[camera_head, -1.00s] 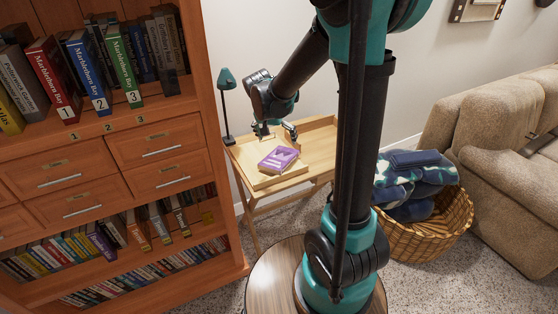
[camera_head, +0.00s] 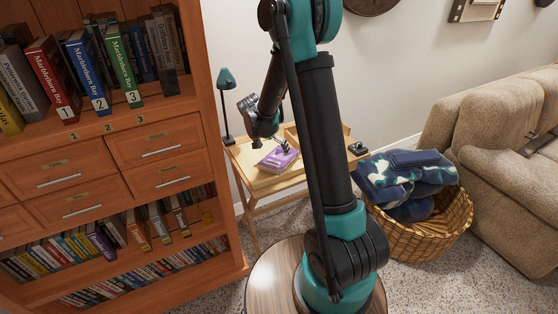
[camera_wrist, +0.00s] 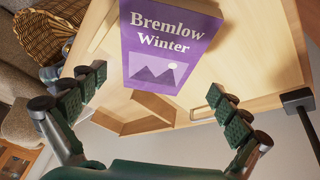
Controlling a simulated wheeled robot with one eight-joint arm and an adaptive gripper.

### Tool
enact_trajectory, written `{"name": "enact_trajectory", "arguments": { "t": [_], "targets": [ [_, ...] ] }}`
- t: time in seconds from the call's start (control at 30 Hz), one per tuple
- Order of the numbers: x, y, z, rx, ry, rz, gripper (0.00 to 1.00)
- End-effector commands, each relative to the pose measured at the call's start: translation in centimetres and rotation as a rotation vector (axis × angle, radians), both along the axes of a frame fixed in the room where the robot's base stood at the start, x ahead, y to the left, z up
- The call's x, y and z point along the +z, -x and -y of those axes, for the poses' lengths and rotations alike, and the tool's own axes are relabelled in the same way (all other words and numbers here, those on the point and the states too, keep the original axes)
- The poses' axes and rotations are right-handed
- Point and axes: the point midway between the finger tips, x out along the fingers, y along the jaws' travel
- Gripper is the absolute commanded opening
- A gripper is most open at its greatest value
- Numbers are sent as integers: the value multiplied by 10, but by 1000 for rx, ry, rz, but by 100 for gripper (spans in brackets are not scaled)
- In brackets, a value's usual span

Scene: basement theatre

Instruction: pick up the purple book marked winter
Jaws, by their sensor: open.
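The purple book (camera_wrist: 165,48), lettered "Bremlow Winter" with a mountain picture, lies flat on a small light wood table (camera_wrist: 262,60). In the head view the book (camera_head: 277,160) lies towards the table's left part, below my gripper (camera_head: 266,143). In the wrist view my gripper (camera_wrist: 162,110) is open, with its two padded fingers wide apart and nothing between them. The book shows beyond the fingertips, between the two finger lines. The fingers look apart from it. The book's far end is cut off by the top of the wrist view.
A teal desk lamp (camera_head: 226,82) stands at the table's back left. A tall wooden bookcase (camera_head: 215,120) is on the left. A wicker basket (camera_head: 430,232) with folded blankets and a beige sofa (camera_head: 500,150) are on the right.

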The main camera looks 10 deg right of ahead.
Motion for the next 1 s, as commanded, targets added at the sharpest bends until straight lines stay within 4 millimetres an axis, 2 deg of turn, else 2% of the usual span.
{"name": "enact_trajectory", "arguments": {
  "t": [0.27, 0.6, 0.93, 1.0],
  "targets": [
    [-17, -4, 6, 0, 0, 0, 100],
    [-56, -10, 20, 0, 1, -1, 100],
    [-61, -12, 22, 0, 0, 0, 100],
    [-61, -12, 22, 0, 0, 0, 93]
  ]
}}
